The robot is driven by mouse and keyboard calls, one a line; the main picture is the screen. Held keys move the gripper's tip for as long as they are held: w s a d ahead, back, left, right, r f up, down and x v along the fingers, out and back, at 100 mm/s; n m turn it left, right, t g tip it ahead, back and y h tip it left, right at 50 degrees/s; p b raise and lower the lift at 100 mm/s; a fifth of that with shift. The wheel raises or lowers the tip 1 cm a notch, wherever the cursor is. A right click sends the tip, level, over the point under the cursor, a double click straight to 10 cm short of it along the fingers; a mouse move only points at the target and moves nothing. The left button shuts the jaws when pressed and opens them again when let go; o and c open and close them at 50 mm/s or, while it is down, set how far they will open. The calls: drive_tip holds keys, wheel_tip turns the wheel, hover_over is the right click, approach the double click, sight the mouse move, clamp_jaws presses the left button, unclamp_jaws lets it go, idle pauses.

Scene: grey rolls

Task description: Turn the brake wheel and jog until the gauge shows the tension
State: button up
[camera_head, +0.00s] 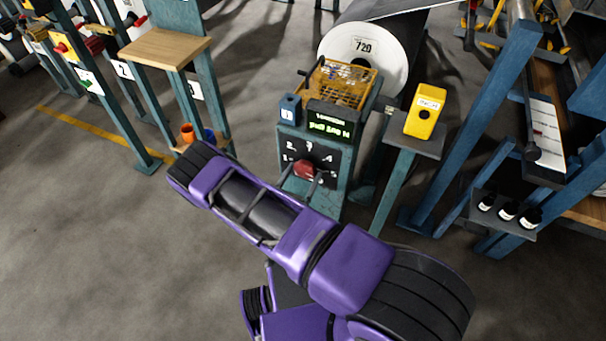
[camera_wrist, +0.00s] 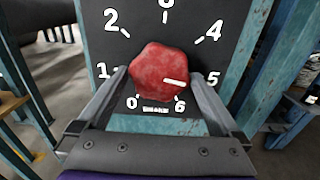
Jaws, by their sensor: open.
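The red brake wheel (camera_wrist: 158,68) sits on a black dial plate (camera_wrist: 190,30) with white numbers from 0 to 6. Its white mark points right, between 5 and 6 and nearer 5. In the head view the red wheel (camera_head: 304,168) is on the front of a teal stand, partly covered by my fingers. My gripper (camera_wrist: 158,78) is open, one finger on each side of the wheel; I cannot tell whether they touch it. A lit green display (camera_head: 330,126) above the dial is the likely gauge; its text is too small to read.
A yellow box with a black button (camera_head: 424,112) stands on a post right of the dial. Behind are an orange cage (camera_head: 342,82) and a large white roll marked 720 (camera_head: 362,62). Blue frames crowd the right. A wooden-topped stand (camera_head: 160,48) is at left; floor (camera_head: 90,220) is clear there.

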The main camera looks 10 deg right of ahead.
drive_tip(key=shift+w+d, duration=0.1)
drive_tip(key=shift+w, duration=0.1)
drive_tip(key=shift+c, duration=0.3)
drive_tip(key=c, duration=1)
drive_tip(key=shift+m, duration=0.3)
drive_tip(key=m, duration=0.9)
drive_tip(key=shift+m, duration=0.3)
